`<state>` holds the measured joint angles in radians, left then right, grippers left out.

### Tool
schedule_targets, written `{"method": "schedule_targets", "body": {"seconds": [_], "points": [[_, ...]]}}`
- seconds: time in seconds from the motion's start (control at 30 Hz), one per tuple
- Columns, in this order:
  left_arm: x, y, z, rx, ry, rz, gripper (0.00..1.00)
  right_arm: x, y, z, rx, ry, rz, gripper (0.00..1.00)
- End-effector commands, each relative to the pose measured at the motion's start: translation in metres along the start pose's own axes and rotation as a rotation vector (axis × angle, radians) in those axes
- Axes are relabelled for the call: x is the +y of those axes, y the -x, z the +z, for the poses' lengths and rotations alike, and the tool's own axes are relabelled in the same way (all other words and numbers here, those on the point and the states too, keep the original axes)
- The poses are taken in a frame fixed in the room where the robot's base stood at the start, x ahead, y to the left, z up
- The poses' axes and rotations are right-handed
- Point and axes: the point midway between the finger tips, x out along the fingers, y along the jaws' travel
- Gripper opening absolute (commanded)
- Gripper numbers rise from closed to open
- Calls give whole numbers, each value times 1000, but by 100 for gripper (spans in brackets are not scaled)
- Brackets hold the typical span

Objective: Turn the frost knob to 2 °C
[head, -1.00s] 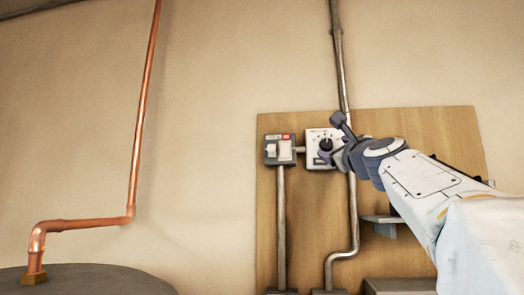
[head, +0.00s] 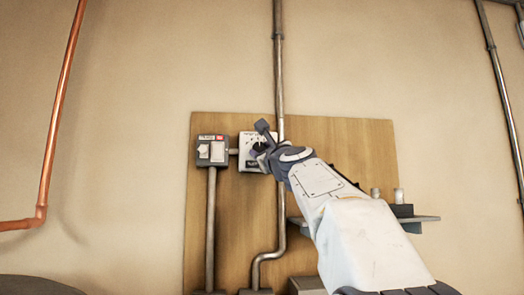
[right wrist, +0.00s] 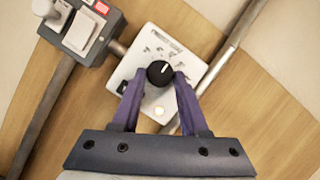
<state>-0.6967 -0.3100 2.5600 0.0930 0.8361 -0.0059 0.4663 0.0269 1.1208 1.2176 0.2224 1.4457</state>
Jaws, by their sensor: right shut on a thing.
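The frost knob (right wrist: 160,73) is a round black dial with a white pointer line, on a white control box (right wrist: 143,46) with printed marks around the dial. The pointer aims near the top of the dial in the right wrist view; the printed values are too small to read. My right gripper (right wrist: 160,80) is shut on the knob, one purple finger on each side of it. In the head view the right gripper (head: 262,146) covers part of the white box (head: 246,139). My left gripper is not in view.
A grey switch box (head: 212,150) stands left of the control box on the wooden board (head: 330,135). A vertical metal pipe (head: 279,70) runs close to the right of the box. A small shelf (head: 415,219) sits lower right. A copper pipe (head: 62,90) is far left.

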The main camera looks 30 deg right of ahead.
Motion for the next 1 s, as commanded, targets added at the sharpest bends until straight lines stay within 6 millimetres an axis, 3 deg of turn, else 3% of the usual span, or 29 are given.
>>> {"method": "schedule_targets", "body": {"seconds": [0.37,1.0], "points": [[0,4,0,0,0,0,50,-3,0,1,0,129,51,0],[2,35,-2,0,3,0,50,-9,-2,5,1,664,275,0]]}}
